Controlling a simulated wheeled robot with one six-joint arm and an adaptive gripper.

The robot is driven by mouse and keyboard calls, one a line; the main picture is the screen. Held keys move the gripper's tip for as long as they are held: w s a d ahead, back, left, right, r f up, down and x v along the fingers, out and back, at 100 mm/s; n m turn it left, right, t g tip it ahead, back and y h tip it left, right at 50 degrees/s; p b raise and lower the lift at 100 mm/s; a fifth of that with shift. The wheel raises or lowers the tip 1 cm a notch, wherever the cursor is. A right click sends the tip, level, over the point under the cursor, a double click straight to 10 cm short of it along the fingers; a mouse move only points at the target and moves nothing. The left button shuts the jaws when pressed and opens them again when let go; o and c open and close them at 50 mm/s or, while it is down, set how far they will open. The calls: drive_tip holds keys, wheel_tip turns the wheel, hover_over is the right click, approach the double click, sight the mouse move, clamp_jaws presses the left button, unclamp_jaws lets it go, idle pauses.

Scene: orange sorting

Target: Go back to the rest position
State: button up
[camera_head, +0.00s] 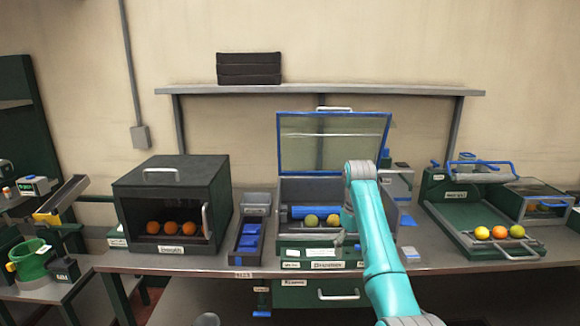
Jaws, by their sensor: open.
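My teal arm reaches up from the lower right, and its wrist bends down over the middle station. My gripper (347,222) is at the front right of the open-lidded box (293,190), partly hidden by my own arm. It is open, and I see nothing held in it. Inside the box lie a greenish fruit (311,220) and an orange one (333,220), close to the left of my gripper. A blue roller (313,211) lies behind them. I cannot see what lies directly behind my arm.
A dark cabinet (170,178) with several oranges stands left. Between cabinet and box is a bin with blue pieces (250,238). The raised glass lid (331,143) stands behind my wrist. A shelf (410,89) runs above.

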drive_tip(key=s+f+m+t, duration=0.15)
drive_tip(key=s+f, duration=0.25)
drive_tip(key=f, duration=1.1)
drive_tip(key=s+f+n+t, duration=0.15)
drive_tip(key=s+f, duration=0.25)
drive_tip(key=f, duration=1.1)
drive_tip(key=s+f+m+t, duration=0.1)
drive_tip(key=s+f+t, duration=0.1)
drive_tip(key=s+f, duration=0.6)
drive_tip(key=s+f+m+t, duration=0.15)
drive_tip(key=s+f, duration=0.35)
drive_tip(key=s, duration=0.7)
drive_tip(key=s+r+t, duration=0.2)
drive_tip(key=s+r, duration=0.2)
drive_tip(key=s, duration=0.8)
drive_tip(key=s+r+t, duration=0.3)
drive_tip(key=s, duration=0.9)
drive_tip(key=s+r+m+t, duration=0.1)
drive_tip(key=s+r, duration=0.6)
drive_tip(key=r, duration=0.4)
drive_tip(key=s+d+r+m+t, duration=0.1)
drive_tip(key=s+r+t, duration=0.1)
drive_tip(key=s+r, duration=0.6)
wheel_tip(320, 180, up, 3)
drive_tip(key=shift+s+r, duration=0.15)
